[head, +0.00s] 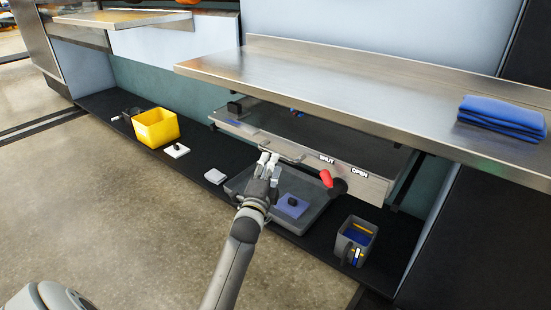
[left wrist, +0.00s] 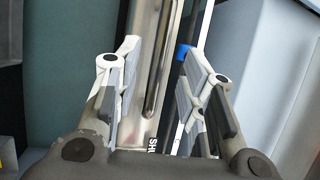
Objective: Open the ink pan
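The ink pan's metal front panel (head: 312,166) sits under the steel counter, with a bar handle (head: 281,152) on its left half and the labels SHUT and OPEN on its right half. A red lever (head: 326,178) sits below the labels, its red end on the SHUT side. My left gripper (head: 268,160) is at the handle, close in front of the panel. In the left wrist view its fingers (left wrist: 158,85) are spread, and the handle (left wrist: 162,70) shows between them. I cannot tell whether they touch it. My right gripper is not in view.
A grey tray (head: 312,217) with a blue pad lies on the black shelf below. A grey container (head: 354,241) stands right of it, and a yellow bin (head: 156,128) stands left. Folded blue cloths (head: 503,117) lie on the steel counter (head: 350,85). The floor in front is clear.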

